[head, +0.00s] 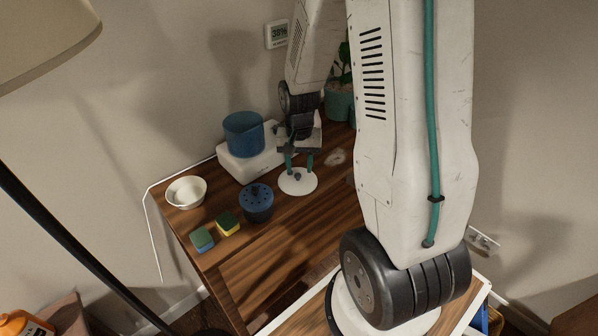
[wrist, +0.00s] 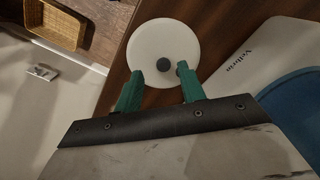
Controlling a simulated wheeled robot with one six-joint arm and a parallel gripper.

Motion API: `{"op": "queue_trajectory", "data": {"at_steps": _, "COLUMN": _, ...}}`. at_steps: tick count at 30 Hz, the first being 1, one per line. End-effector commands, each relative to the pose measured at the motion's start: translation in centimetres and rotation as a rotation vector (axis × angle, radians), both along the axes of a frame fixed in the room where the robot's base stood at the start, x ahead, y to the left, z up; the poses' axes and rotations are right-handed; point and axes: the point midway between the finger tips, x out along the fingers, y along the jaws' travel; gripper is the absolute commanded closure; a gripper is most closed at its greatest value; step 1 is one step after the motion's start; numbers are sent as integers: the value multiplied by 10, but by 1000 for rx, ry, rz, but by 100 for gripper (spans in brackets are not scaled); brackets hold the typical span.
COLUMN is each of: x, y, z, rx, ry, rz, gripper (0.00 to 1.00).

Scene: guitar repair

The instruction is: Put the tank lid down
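The tank lid (head: 297,184) is a white disc with a dark knob at its centre. It appears to lie flat on the wooden table, right of the humidifier. My gripper (head: 299,168) is over the lid with its two green fingers pointing down. In the wrist view, my gripper (wrist: 160,75) has its fingers spread apart near the knob of the lid (wrist: 150,38), with a gap visible between fingers and knob. The gripper holds nothing. The blue tank (head: 243,134) stands open on its white base (head: 238,165); it also shows in the wrist view (wrist: 298,100).
On the wooden table (head: 290,225) are a white bowl (head: 186,192), a dark blue perforated pot (head: 257,203) and two sponges (head: 202,240) (head: 228,223). A potted plant (head: 341,100) stands at the back. The table's front middle is clear. A wicker basket (wrist: 55,22) shows in the wrist view.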

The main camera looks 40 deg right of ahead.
Motion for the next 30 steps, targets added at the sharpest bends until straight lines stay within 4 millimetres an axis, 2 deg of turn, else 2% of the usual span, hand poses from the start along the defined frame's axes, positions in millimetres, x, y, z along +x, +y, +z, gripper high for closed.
{"op": "queue_trajectory", "data": {"at_steps": 1, "x": 2, "y": -1, "z": 14, "rx": -2, "ry": -6, "rz": 0, "gripper": 60}}
{"op": "queue_trajectory", "data": {"at_steps": 6, "x": 2, "y": -1, "z": 51, "rx": -2, "ry": -6, "rz": 0, "gripper": 60}}
{"op": "queue_trajectory", "data": {"at_steps": 9, "x": 1, "y": -1, "z": 67, "rx": -2, "ry": -5, "rz": 0, "gripper": 60}}
{"op": "queue_trajectory", "data": {"at_steps": 15, "x": 1, "y": 1, "z": 87, "rx": -1, "ry": -3, "rz": 4, "gripper": 60}}
{"op": "queue_trajectory", "data": {"at_steps": 19, "x": -6, "y": 14, "z": 108, "rx": -6, "ry": -14, "rz": 52, "gripper": 60}}
{"op": "queue_trajectory", "data": {"at_steps": 23, "x": -27, "y": 44, "z": 147, "rx": -14, "ry": -36, "rz": 168, "gripper": 60}}
{"op": "queue_trajectory", "data": {"at_steps": 27, "x": -65, "y": 80, "z": 189, "rx": -23, "ry": -60, "rz": 326, "gripper": 60}}
{"op": "queue_trajectory", "data": {"at_steps": 30, "x": -97, "y": 103, "z": 212, "rx": -30, "ry": -77, "rz": 439, "gripper": 60}}
